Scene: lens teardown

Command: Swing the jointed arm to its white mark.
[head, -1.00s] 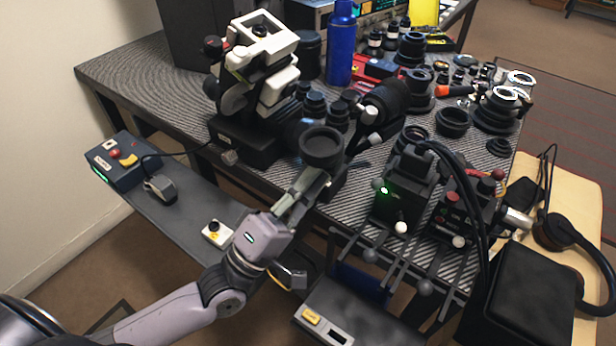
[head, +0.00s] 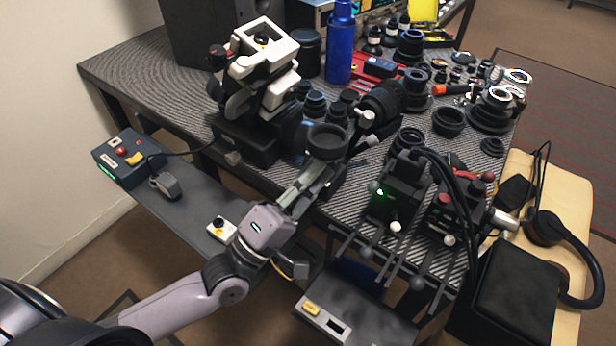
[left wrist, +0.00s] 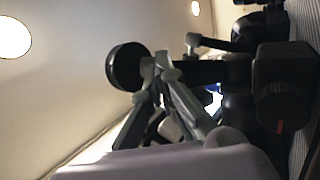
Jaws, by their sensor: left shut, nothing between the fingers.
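The jointed arm shows as a dark link ending in a round black cup (head: 326,141), at the front edge of the bench near the middle of the head view. In the left wrist view the round black end (left wrist: 127,67) sits left of the fingertips, with a dark bar running right behind them. My left gripper (head: 318,178) is shut and empty, its fingertips close against the link just below the cup; I cannot tell whether they touch. It also shows in the left wrist view (left wrist: 160,72). I cannot make out the white mark. My right gripper is not in view.
A white and black instrument (head: 262,75) stands left of the cup. A black box with a green light (head: 398,190) and protruding rods stands to the right. A button box (head: 128,160) sits on the lower shelf (head: 190,215). Lens parts crowd the bench behind.

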